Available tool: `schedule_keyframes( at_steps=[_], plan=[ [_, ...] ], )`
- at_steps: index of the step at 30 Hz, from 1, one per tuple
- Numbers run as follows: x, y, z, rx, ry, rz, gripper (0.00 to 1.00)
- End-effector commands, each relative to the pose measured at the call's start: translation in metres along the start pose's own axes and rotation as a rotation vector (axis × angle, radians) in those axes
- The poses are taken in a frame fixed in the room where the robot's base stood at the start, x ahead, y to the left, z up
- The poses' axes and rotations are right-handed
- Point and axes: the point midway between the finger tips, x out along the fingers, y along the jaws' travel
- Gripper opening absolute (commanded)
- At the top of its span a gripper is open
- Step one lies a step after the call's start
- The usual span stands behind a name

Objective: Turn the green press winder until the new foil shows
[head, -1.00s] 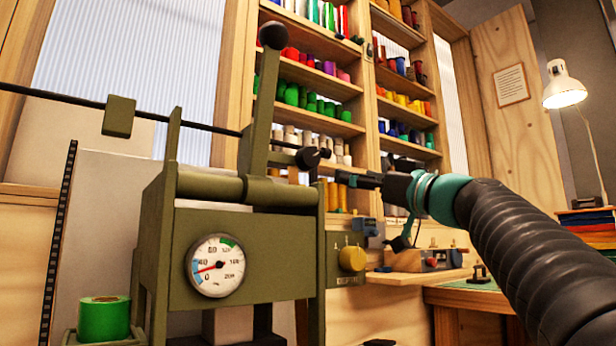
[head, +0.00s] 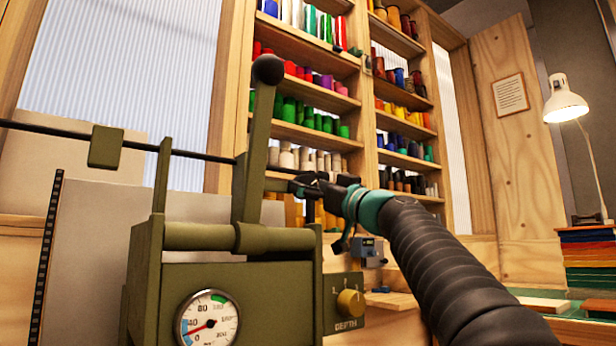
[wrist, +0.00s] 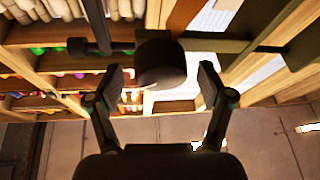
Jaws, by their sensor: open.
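The olive-green press (head: 240,282) stands at the lower left of the head view, with its lever (head: 256,150) upright. My gripper (head: 300,184) is at the right of the lever, in front of the shelves. In the wrist view my gripper (wrist: 162,82) is open, one finger on each side of a dark rounded knob (wrist: 160,58), with gaps visible. This looks like the winder's knob; my gripper largely hides that spot in the head view. No foil can be made out on the press.
A gauge (head: 208,320) and a yellow depth dial (head: 350,303) are on the press front. A thin dark rod with a green block (head: 105,147) runs left. Shelves of foil rolls (head: 300,118) stand behind. A lamp (head: 565,100) and stacked sheets (head: 590,255) are at right.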

Motion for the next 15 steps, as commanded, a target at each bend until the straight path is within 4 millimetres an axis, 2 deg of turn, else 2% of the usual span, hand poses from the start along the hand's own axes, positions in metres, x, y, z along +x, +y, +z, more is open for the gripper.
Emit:
schedule_keyframes(
  at_steps=[4,12,13,15],
  plan=[
    [0.0085,-0.0006,-0.0009,0.000,0.000,-0.001,0.80],
    [0.0091,-0.0005,0.0002,0.000,0.000,0.000,0.80],
    [0.0091,-0.0005,0.0002,0.000,0.000,0.000,0.77],
    [0.0090,-0.0004,0.0002,0.000,0.000,0.000,0.60]
  ],
)
